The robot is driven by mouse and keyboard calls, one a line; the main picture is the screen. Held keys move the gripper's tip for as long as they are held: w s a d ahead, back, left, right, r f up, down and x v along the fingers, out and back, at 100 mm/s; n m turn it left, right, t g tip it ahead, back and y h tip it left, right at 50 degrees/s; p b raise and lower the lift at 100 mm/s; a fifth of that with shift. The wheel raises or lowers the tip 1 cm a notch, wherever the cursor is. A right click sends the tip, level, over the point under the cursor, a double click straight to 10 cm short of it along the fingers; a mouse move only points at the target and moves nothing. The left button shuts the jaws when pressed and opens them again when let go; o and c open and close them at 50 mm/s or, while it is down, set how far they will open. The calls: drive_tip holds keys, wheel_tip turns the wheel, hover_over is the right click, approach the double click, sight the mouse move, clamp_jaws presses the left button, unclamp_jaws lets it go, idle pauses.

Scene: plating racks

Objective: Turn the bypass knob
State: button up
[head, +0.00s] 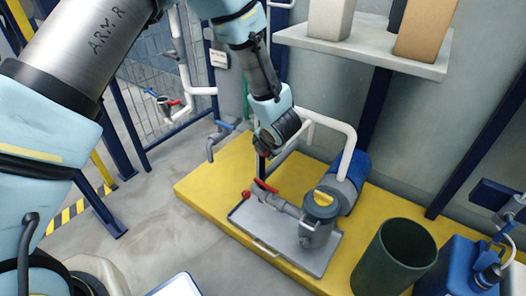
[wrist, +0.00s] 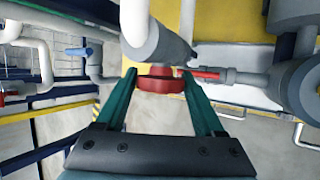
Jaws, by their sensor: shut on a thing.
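The bypass knob (wrist: 160,84) is a red round knob at the end of a thick grey pipe fitting (wrist: 154,35), in the upper middle of the wrist view. My gripper (wrist: 160,77) has its two green fingers on either side of the knob and is shut on it. How far the knob is turned cannot be told.
A red lever (wrist: 208,73) sits close right of the knob, on a pipe to a grey strainer (head: 318,225) with a yellow top. A blue motor (head: 352,172), dark green bin (head: 396,258) and blue-handled tap (head: 222,135) stand around. A shelf (head: 365,52) holds boxes above right.

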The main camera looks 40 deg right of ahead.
drive_tip(key=shift+s+f+m+t+b, duration=0.1)
drive_tip(key=shift+m+t+b, duration=0.2)
drive_tip(key=shift+t+b, duration=0.85)
drive_tip(key=shift+t+p, duration=0.3)
drive_tip(key=shift+t, duration=0.15)
drive_tip(key=o, duration=1.4)
drive_tip(key=shift+c, duration=0.2)
drive_tip(key=shift+s, duration=0.1)
drive_tip(key=p+v, duration=0.2)
drive_tip(key=v, duration=0.8)
drive_tip(key=shift+s+r, duration=0.25)
drive_tip(key=shift+w+d, duration=0.1)
